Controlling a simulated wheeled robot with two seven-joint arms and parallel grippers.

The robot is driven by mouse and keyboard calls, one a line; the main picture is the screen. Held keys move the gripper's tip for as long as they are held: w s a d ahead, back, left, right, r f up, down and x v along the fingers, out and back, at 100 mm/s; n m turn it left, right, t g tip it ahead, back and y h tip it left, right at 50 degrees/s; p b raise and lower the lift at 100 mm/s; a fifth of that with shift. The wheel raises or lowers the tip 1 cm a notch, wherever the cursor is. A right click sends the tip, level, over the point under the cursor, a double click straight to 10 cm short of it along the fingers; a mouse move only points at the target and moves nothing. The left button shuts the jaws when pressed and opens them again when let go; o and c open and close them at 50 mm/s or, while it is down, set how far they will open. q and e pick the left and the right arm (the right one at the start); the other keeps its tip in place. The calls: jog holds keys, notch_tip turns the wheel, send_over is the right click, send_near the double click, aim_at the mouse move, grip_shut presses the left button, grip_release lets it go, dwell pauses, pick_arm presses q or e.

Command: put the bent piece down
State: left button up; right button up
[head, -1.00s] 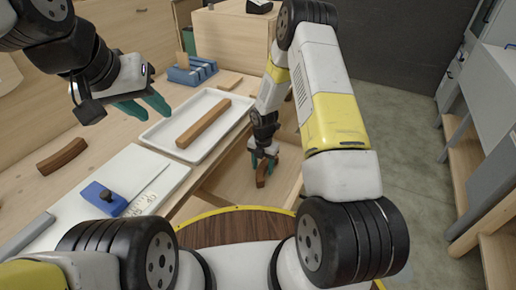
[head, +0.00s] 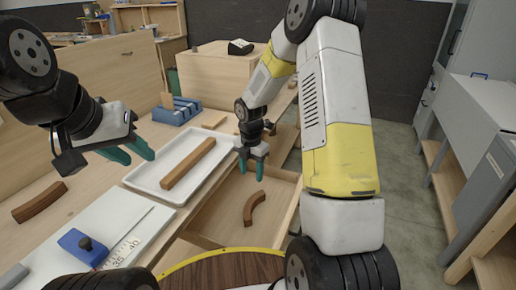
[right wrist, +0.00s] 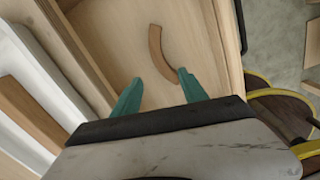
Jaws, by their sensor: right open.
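The bent piece (head: 252,208), a curved brown wooden part, lies on the floor of the open drawer (head: 213,222). It also shows in the right wrist view (right wrist: 160,54), ahead of the fingers and apart from them. My right gripper (head: 251,170) is open and empty above the drawer, its teal fingers (right wrist: 158,92) pointing down. My left gripper (head: 132,153) is at the left over the bench, its teal fingers apart with nothing between them.
A white tray (head: 135,182) on the bench holds a straight wooden bar (head: 188,164). A white board with a blue stop block (head: 80,245) lies nearer. A blue rack (head: 178,111) stands behind. The drawer's walls surround the bent piece, with bare floor around it.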

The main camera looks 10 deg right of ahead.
jog(key=s+d+r+m+t, duration=0.1)
jog(key=s+r+m, duration=0.4)
jog(key=r, duration=0.4)
jog(key=s+d+r+m+t, duration=0.2)
jog(key=s+r+m, duration=0.1)
jog(key=r+m, duration=0.55)
jog(key=s+r+m+t+y, duration=0.1)
jog(key=s+r+m, duration=0.4)
jog(key=s, duration=0.3)
jog(key=s+r+m+t+y, duration=0.1)
jog(key=s+r+m, duration=0.4)
jog(key=s+m, duration=0.3)
jog(key=shift+s+a+r+t, duration=0.2)
jog(key=shift+a+r+t, duration=0.15)
jog(key=shift+t, duration=0.05)
